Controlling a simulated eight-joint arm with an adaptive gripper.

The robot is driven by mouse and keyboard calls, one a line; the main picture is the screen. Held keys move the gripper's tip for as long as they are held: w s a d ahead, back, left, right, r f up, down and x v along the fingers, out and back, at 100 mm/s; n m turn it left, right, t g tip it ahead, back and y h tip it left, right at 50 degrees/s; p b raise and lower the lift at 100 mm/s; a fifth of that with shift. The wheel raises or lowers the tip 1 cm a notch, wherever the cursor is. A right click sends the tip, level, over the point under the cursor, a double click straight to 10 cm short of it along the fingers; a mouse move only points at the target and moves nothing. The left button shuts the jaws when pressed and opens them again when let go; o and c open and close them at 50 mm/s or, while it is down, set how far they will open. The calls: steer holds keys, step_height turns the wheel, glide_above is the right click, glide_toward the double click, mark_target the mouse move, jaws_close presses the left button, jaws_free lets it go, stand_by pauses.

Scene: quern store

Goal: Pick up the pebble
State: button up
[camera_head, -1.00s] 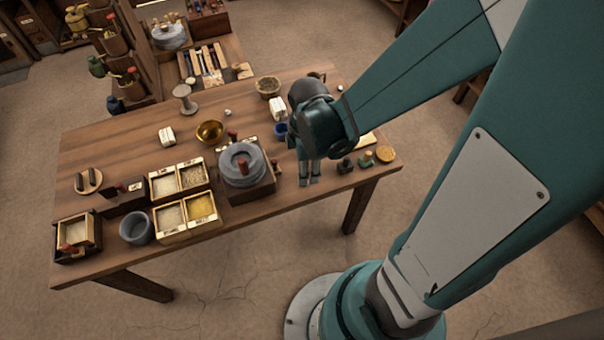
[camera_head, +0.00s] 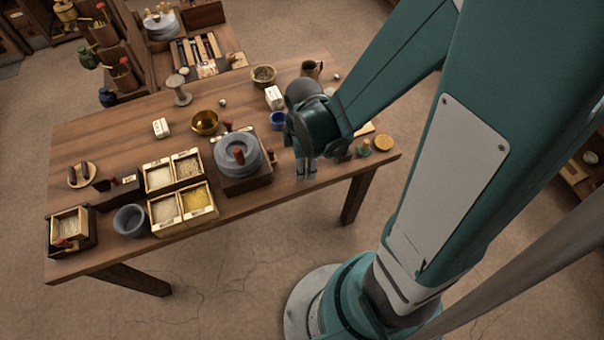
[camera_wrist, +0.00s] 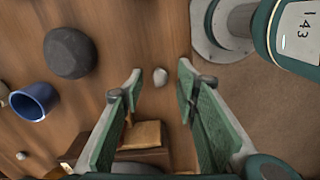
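A small pale grey pebble (camera_wrist: 160,77) lies on the wooden table in the wrist view. It shows in the gap between the fingertips of my gripper (camera_wrist: 162,82). The fingers are apart and nothing is held between them; neither finger appears to touch the pebble. In the head view my gripper (camera_head: 306,172) points down over the table's near right part, to the right of the grey quern (camera_head: 240,157). I cannot make out this pebble there; the gripper and wrist may cover it.
A larger dark grey stone (camera_wrist: 70,52) and a blue cup (camera_wrist: 35,100) lie left of the pebble. A wooden box edge (camera_wrist: 140,135) is close below. The table's edge is near on the right. Grain boxes (camera_head: 184,190) and a brass bowl (camera_head: 205,121) stand farther left.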

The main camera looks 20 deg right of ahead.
steer(key=shift+f, duration=0.75)
steer(key=c, duration=0.8)
